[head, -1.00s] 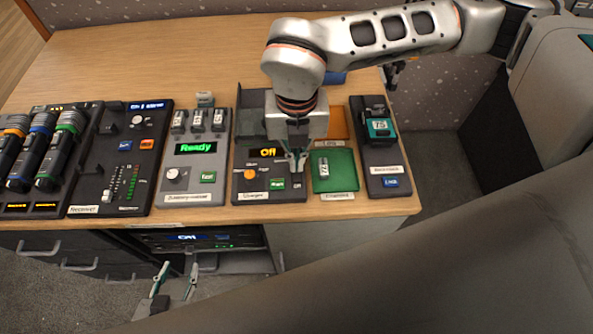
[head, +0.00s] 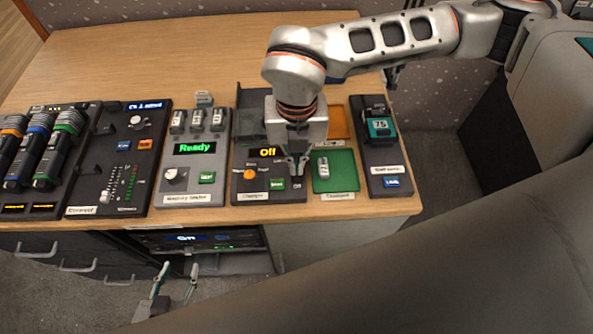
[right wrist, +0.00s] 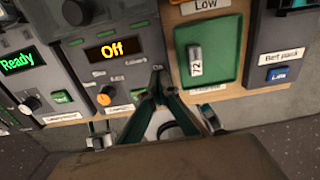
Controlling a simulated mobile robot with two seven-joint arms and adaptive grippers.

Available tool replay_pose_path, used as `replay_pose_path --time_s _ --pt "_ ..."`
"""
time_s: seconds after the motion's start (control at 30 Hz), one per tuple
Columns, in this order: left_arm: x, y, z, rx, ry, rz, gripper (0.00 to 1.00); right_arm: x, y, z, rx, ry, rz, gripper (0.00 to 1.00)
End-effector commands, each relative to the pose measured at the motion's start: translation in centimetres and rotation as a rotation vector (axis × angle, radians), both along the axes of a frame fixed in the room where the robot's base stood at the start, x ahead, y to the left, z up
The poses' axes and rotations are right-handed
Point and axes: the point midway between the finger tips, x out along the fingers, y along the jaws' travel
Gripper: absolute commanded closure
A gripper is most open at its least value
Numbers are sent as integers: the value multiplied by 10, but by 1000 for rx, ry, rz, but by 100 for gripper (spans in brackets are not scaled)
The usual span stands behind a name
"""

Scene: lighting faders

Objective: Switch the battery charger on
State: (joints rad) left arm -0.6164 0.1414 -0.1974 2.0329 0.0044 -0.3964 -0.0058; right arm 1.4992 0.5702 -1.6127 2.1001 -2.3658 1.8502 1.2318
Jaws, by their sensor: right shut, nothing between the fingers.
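The battery charger (head: 240,187) is a dark panel on the desk. Its display (head: 267,153) reads "Off" in orange. It has an orange knob (head: 250,174) and a green button (head: 277,184). The right wrist view shows the display (right wrist: 112,49), knob (right wrist: 104,96) and button (right wrist: 138,97) too. My right gripper (head: 297,171) is shut and empty, over the charger's right edge, just right of the green button. The wrist view shows its fingertips (right wrist: 157,73) together, partly covering the button's right side. My left gripper (head: 176,281) is open and empty, below the desk's front edge.
A green tray (head: 345,183) with a small battery stands right of the charger, an orange tray (head: 340,122) behind it. A memory tester (head: 215,188) reading "Ready" stands left. A belt pack unit (head: 372,160) is far right.

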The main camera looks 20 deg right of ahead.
Motion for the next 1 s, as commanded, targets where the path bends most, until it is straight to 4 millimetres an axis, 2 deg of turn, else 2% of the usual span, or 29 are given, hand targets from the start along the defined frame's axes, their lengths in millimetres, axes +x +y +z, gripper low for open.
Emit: replay_pose_path --time_s 0.33,1.0 --pt "-3 0 0 0 5 1 60 -1 0 1 -1 0 0 100" --pt "11 1 41 1 -37 1 60 0 0 49 -1 -3 -1 100"
